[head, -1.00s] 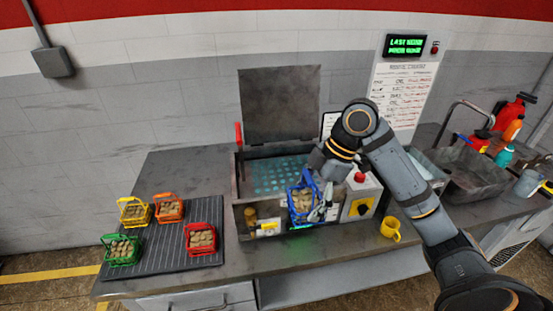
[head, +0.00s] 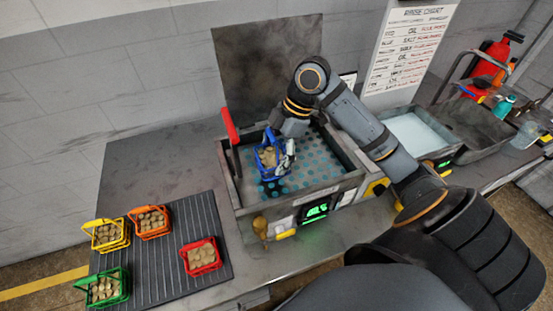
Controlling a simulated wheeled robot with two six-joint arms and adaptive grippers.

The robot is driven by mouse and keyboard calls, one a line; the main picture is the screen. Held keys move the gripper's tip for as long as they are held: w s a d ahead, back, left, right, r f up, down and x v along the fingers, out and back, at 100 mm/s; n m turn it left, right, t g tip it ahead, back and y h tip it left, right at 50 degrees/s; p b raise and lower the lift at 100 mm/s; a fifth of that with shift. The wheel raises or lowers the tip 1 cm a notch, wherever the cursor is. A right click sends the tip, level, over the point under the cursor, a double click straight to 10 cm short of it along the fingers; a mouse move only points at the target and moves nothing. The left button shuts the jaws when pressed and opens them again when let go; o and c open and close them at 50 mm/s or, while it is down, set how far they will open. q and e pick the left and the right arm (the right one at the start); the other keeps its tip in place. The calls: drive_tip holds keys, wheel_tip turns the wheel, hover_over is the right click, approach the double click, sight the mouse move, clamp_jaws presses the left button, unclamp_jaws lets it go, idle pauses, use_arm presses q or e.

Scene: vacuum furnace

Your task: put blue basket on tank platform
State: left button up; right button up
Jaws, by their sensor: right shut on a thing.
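The blue basket (head: 268,158), filled with tan round pieces, is in my right gripper (head: 285,150). The gripper is shut on it and its fingers show at the basket's right side. The basket is over or on the teal perforated platform (head: 312,170) inside the open tank (head: 237,190). I cannot tell whether its base touches the platform. My left gripper is not in view.
A ribbed mat (head: 172,246) at left holds yellow (head: 106,234), orange (head: 150,222), red (head: 201,256) and green (head: 104,288) baskets. The tank's grey lid (head: 268,65) stands open behind. A red handle (head: 230,126) rises at the tank's left. A second basin (head: 420,133) stands to the right.

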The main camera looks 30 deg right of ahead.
sight(273, 165)
drive_tip(key=shift+w+f, duration=0.25)
drive_tip(key=shift+f, duration=0.15)
drive_tip(key=shift+s+a+f, duration=0.15)
drive_tip(key=shift+f, duration=0.55)
wheel_tip(273, 165, down, 2)
drive_tip(key=shift+s+f, duration=0.1)
drive_tip(key=o, duration=1.3)
drive_tip(key=shift+c, duration=0.2)
drive_tip(key=shift+o, duration=1.1)
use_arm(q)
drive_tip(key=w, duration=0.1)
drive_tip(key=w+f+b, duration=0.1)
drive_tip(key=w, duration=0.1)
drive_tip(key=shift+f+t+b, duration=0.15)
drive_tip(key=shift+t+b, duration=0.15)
use_arm(e)
drive_tip(key=v, duration=1.2)
